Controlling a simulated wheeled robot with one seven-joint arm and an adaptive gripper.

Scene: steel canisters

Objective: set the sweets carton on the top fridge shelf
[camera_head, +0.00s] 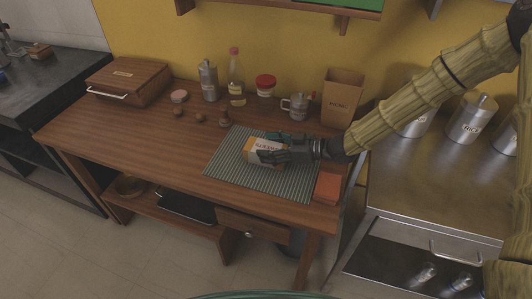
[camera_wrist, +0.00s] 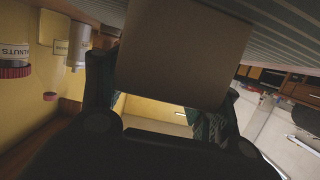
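The sweets carton (camera_head: 262,150), orange and white with part of its lettering visible, is on the striped grey-green mat (camera_head: 222,172) on the wooden table. My gripper (camera_head: 270,147) reaches in from the right, low over the mat, with its fingers around the carton. In the wrist view a plain brown face of the carton (camera_wrist: 185,50) fills the space between the fingers (camera_wrist: 165,105). No clear gap shows on either side, but I cannot tell whether the fingers press on it. The fingertips are hidden behind the carton. No fridge shelf is recognisable.
A red-orange box (camera_head: 327,187) lies at the mat's right corner. Behind the mat stand a metal mug (camera_head: 296,106), a red-lidded jar (camera_head: 265,88), a bottle (camera_head: 236,80) and a tall brown carton (camera_head: 341,98). Steel canisters (camera_head: 470,120) stand on the right counter. The table's front left is clear.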

